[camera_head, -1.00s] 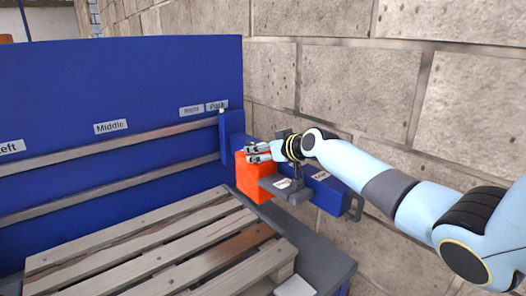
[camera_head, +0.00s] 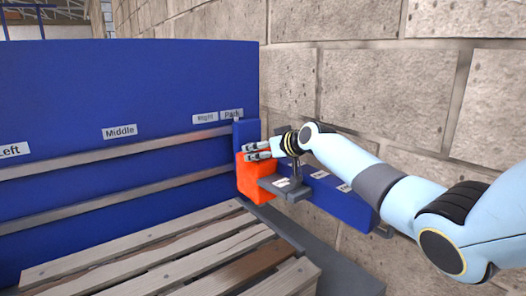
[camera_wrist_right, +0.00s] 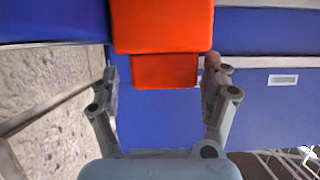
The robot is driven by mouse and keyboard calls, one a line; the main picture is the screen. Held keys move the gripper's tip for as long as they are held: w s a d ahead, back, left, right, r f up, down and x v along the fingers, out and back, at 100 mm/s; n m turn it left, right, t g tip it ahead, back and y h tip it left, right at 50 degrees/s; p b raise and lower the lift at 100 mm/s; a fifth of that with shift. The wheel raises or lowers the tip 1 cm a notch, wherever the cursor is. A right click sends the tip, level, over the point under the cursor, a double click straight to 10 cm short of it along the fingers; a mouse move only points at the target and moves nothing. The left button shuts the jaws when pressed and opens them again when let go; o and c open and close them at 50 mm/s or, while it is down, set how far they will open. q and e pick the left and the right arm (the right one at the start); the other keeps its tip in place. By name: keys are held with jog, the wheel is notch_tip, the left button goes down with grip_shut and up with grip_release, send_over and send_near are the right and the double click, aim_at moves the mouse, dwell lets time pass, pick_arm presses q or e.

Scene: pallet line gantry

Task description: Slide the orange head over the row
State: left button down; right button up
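The orange head (camera_head: 254,181) is a block at the right end of the blue back panel, just below the Park label (camera_head: 231,114). It also shows at the top of the right wrist view (camera_wrist_right: 163,26), with a smaller orange part (camera_wrist_right: 165,71) below it. My right gripper (camera_head: 261,151) is at the head's upper side in the head view. In the right wrist view its two fingers (camera_wrist_right: 162,78) are spread on either side of the smaller orange part, with gaps visible. I cannot tell whether either finger touches it. My left gripper is not in view.
The blue panel (camera_head: 110,80) carries two grey rails and Left, Middle (camera_head: 120,131) and Right (camera_head: 205,118) labels. A slatted wooden pallet (camera_head: 150,255) lies below. A blue boxy arm (camera_head: 340,200) extends right of the head. A stone wall (camera_head: 360,90) stands behind my arm.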

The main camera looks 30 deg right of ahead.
jog(key=shift+s+a, duration=0.1)
jog(key=shift+a, duration=0.05)
jog(key=v, duration=1.1)
jog(key=shift+s+r, duration=0.2)
jog(key=shift+s, duration=0.15)
